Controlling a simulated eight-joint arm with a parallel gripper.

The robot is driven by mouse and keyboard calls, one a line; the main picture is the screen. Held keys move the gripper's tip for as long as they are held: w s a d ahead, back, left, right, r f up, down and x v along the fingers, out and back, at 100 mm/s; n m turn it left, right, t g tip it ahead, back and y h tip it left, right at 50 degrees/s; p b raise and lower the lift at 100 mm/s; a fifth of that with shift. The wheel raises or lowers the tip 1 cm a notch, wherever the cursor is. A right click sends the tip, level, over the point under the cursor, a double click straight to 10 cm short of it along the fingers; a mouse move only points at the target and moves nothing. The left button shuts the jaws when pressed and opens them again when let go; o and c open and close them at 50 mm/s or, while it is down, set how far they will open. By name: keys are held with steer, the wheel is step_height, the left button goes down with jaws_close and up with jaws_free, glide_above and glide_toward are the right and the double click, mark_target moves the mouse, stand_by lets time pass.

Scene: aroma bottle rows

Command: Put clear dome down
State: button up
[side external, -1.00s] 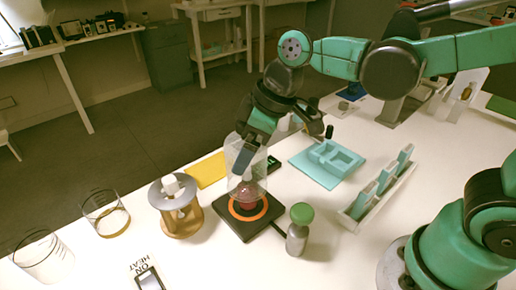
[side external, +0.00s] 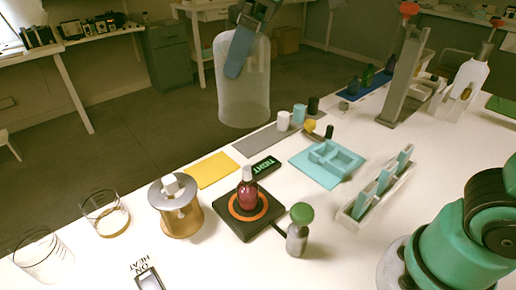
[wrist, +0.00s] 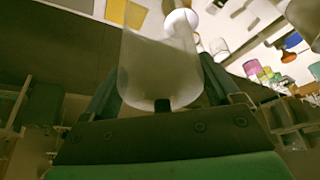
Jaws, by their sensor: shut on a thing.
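The clear dome (side external: 243,85) is a frosted, see-through cover hanging high in the air near the back edge of the table in the side view. My gripper (side external: 240,50) is shut on its upper part. The dome also shows in the wrist view (wrist: 160,75), between my two fingers. A small bottle with red liquid (side external: 247,190) stands uncovered on a black pad (side external: 270,222) with an orange ring, well below the dome.
Left of the pad stand a brass pot with a grey lid (side external: 178,208) and two glass beakers. A yellow mat (side external: 210,170), a grey mat (side external: 265,140) and a black TIGHT sign (side external: 264,167) lie behind. A green-topped bottle (side external: 298,230), a teal tray (side external: 318,172) and a white rack (side external: 372,205) are to the right.

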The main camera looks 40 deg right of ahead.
steer(key=shift+a, duration=0.1)
steer(key=s+a+f+n+g+y, duration=0.1)
steer(key=s+a+f+n+g, duration=0.1)
steer(key=s+a+n, duration=0.6)
steer(key=shift+s+a+f+m, duration=0.35)
steer(key=shift+a+f, duration=0.25)
steer(key=shift+f, duration=2.7)
steer(key=shift+s+a+f+m, duration=0.3)
steer(key=shift+a+f, duration=0.25)
steer(key=shift+f, duration=2.7)
steer(key=shift+s+a+f+m, duration=0.35)
steer(key=shift+a+f, duration=0.25)
steer(key=shift+f, duration=2.7)
steer(key=o, duration=1.2)
steer(key=shift+f, duration=0.15)
steer(key=shift+o, duration=0.2)
